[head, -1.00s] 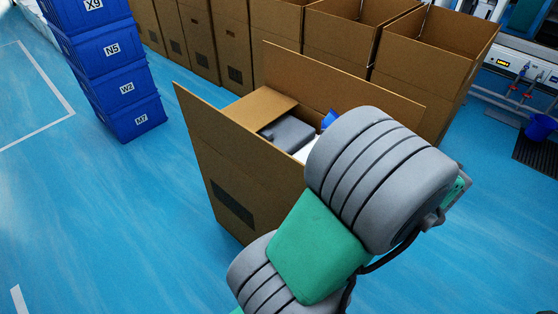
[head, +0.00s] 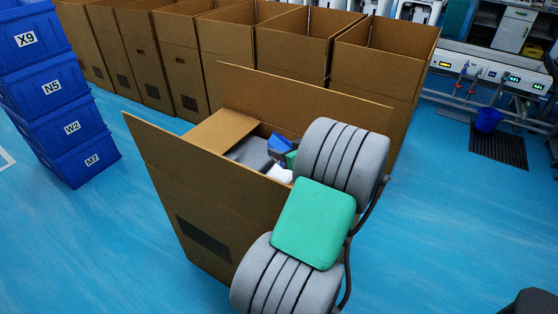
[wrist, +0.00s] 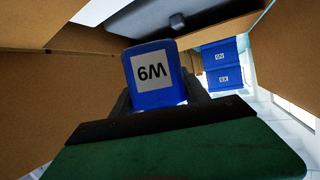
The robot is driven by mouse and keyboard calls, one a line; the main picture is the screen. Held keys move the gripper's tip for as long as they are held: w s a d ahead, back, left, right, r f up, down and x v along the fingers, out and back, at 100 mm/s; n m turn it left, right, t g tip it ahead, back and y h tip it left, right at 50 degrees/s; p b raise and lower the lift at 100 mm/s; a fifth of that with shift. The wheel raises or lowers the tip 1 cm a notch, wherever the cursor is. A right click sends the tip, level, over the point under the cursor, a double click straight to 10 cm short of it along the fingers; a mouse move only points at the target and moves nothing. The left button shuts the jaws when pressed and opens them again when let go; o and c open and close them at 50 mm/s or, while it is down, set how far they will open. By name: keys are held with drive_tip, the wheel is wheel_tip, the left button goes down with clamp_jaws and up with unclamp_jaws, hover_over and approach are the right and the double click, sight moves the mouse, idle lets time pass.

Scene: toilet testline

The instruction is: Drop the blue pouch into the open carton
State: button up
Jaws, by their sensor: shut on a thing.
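The open carton (head: 185,185) stands in the middle of the head view with its flaps up. The blue pouch (head: 279,144) shows at the carton's opening, partly hidden by my arm. In the wrist view the blue pouch (wrist: 153,88) has a white label that reads W9 upside down. My gripper (wrist: 158,92) is shut on the pouch, with a dark finger on each side of it. Brown carton walls surround it in the wrist view. In the head view the fingers are hidden behind my arm. I cannot tell whether the pouch touches anything below.
A grey item (head: 250,152) and a white item (head: 279,174) lie inside the carton. Several brown cartons (head: 290,50) stand in a row behind. Stacked blue crates (head: 60,125) stand at the left.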

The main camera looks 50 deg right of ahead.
drive_tip(key=f, duration=0.1)
drive_tip(key=w+d+f, duration=0.1)
drive_tip(key=w+f, duration=0.1)
drive_tip(key=shift+w+d+f, duration=0.2)
drive_tip(key=shift+d+f, duration=0.15)
drive_tip(key=shift+d, duration=0.05)
drive_tip(key=shift+d+f+b, duration=0.1)
drive_tip(key=shift+f+b, duration=0.2)
drive_tip(key=shift+f, duration=1.5)
drive_tip(key=shift+f+b, duration=0.3)
drive_tip(key=shift+b, duration=0.1)
drive_tip(key=o, duration=1.4)
